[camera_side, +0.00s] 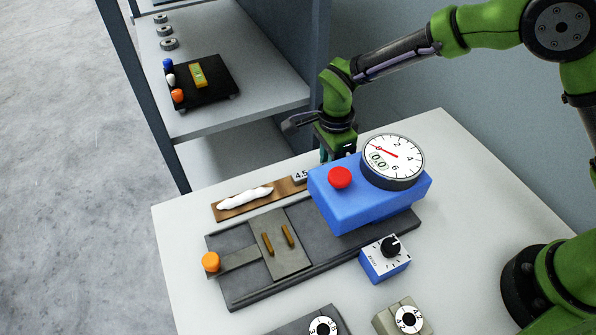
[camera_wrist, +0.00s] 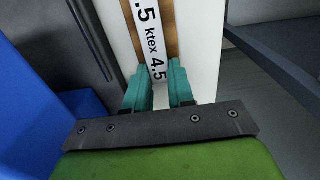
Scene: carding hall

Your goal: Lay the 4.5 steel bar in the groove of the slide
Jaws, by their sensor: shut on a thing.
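The 4.5 steel bar (camera_wrist: 153,40) is a pale strip marked "4.5 ktex" in the wrist view. My gripper (camera_wrist: 161,88) has its teal fingers on both sides of the bar, shut on it. In the side view, the bar's "4.5" end (camera_side: 300,178) shows at the right of a brown board (camera_side: 222,214); I cannot tell whether it rests there or is lifted. My gripper (camera_side: 324,157) is behind the blue gauge box, its fingertips mostly hidden. The slide (camera_side: 284,262) is a grey plate with two brass strips and an orange knob (camera_side: 211,262); it is apart from my gripper.
The blue box (camera_side: 365,205) with a red button and round dial (camera_side: 392,161) stands close to my gripper, over the grey base (camera_side: 330,258). A small blue knob box (camera_side: 385,262) is in front. A shelf (camera_side: 240,104) with a black tray (camera_side: 222,92) stands behind.

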